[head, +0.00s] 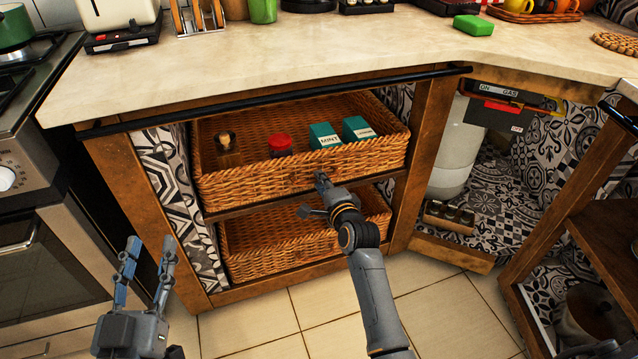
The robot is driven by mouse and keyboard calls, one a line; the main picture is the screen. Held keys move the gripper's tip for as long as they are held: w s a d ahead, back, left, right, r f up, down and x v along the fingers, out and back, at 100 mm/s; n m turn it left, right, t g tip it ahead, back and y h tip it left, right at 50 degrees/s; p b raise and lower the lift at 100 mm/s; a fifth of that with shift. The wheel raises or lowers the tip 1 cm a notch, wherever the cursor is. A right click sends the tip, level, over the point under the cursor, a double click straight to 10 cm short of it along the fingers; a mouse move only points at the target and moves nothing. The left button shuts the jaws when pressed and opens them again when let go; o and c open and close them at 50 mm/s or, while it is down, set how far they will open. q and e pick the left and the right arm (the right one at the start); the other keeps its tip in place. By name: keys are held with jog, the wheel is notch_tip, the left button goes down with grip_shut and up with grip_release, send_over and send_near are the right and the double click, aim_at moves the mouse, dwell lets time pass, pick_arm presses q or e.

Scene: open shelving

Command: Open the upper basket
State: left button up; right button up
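The upper basket (245,188) is brown wicker and sits on the upper shelf under the counter, its front wall near the front of the frame. Inside it are a red-lidded jar (280,144), two teal boxes (325,135) and a small brown bottle (226,143). My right gripper (313,194) is at the middle of the basket's front wall, fingers spread. One finger appears against or very near the wicker; contact is unclear. The other is lower and to the left, with nothing visible between them. My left gripper (147,256) is open and empty at the lower left.
A lower wicker basket (270,248) sits beneath, partly behind my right arm. A dark rail (270,103) runs along the counter's front edge. The stove (35,230) stands left; a gas cylinder (458,150) and open shelving (580,240) are right. Tiled floor lies in front.

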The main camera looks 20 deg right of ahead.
jog(key=shift+b+x, duration=0.7)
jog(key=shift+x, duration=0.25)
pick_arm(q)
jog(key=s+r+t+h, duration=0.1)
jog(key=s+r+t, duration=0.2)
jog(key=r+t, duration=0.2)
jog(key=shift+s+r+h, duration=0.15)
jog(key=shift+r+h, duration=0.15)
jog(key=shift+r, duration=0.8)
pick_arm(e)
grip_shut()
